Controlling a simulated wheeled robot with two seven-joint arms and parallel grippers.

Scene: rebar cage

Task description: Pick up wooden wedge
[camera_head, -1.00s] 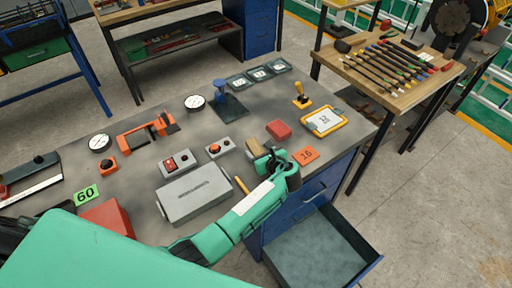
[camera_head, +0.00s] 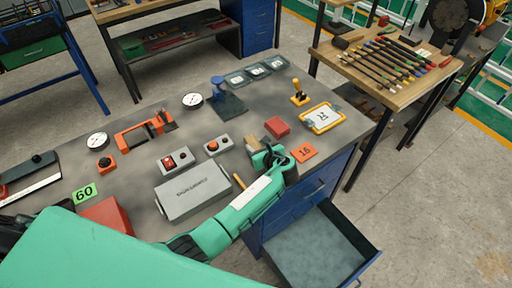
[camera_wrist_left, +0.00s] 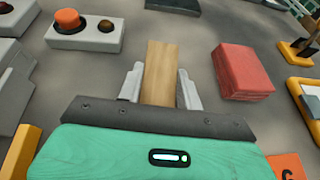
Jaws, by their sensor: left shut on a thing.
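The wooden wedge (camera_wrist_left: 160,68) is a light brown block near the right end of the grey workbench (camera_head: 140,205). In the left wrist view it stands between the two fingers of my left gripper (camera_wrist_left: 160,88), which are shut on its sides. In the head view the wedge (camera_head: 252,142) shows just beyond my green left gripper (camera_head: 258,151), partly hidden by it. I cannot tell whether the wedge still touches the bench. My right gripper is not in view.
A red block (camera_head: 277,127) and an orange number card (camera_head: 304,153) lie close right of the gripper. A grey button box (camera_head: 217,146) and a large grey case (camera_head: 193,191) are to its left. An open blue drawer (camera_head: 318,250) sticks out below the bench front.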

